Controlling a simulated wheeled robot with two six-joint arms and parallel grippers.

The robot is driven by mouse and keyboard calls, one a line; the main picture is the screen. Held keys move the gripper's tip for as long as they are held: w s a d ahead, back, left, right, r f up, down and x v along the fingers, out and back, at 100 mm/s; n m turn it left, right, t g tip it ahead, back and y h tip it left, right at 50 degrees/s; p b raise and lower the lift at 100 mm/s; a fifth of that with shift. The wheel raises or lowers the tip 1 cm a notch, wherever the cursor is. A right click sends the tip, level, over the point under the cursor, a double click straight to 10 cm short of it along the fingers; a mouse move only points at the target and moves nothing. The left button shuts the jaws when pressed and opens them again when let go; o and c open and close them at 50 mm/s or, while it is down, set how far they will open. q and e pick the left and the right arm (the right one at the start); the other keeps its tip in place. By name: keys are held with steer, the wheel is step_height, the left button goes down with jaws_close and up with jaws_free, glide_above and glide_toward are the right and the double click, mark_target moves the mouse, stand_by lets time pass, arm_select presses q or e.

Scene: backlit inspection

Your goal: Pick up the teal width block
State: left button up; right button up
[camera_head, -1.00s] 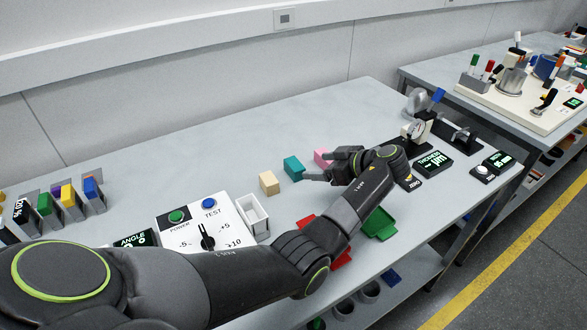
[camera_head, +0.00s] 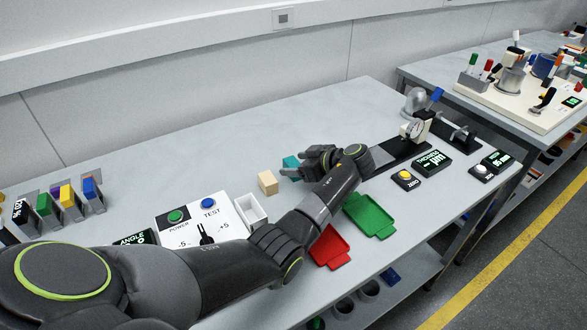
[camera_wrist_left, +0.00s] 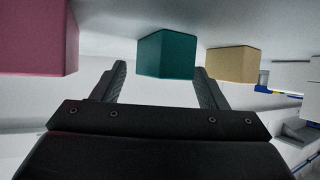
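The teal width block (camera_head: 290,162) stands on the workbench, partly hidden behind my left gripper in the head view. My left gripper (camera_head: 300,165) is right by it. In the left wrist view the teal block (camera_wrist_left: 167,54) shows just past and between the two spread fingers of the left gripper (camera_wrist_left: 160,78), which is open with nothing held. A beige block (camera_head: 268,182) stands to the left of the teal one; it also shows in the left wrist view (camera_wrist_left: 233,64). A pink block (camera_wrist_left: 38,38) shows on the other side there. My right gripper is not in view.
A white control box (camera_head: 180,228) and a small white bin (camera_head: 251,211) stand left of the blocks. A red tray (camera_head: 330,248) and a green tray (camera_head: 369,216) lie nearer the front edge. A gauge (camera_head: 412,129) stands to the right.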

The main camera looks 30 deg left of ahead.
arm_select(q)
steer(key=c, duration=1.2)
